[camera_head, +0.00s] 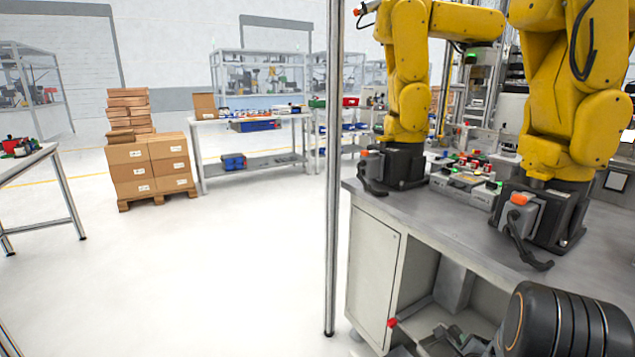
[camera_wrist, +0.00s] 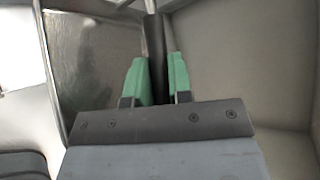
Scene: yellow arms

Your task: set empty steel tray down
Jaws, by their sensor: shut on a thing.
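The part of the tray I see is bare. Its far side and underside are out of view, so I cannot tell whether it touches a surface. In the head view the tray cannot be made out clearly; my dark arm link fills the bottom right corner, by the open cabinet under the workbench.
The steel workbench (camera_head: 440,217) carries two yellow robot arms (camera_head: 408,70) and small fixtures. Its open shelf space (camera_head: 468,310) is below. A metal post (camera_head: 333,180) stands at its left corner. Cartons (camera_head: 150,165) on a pallet and a side table (camera_head: 250,120) stand further back.

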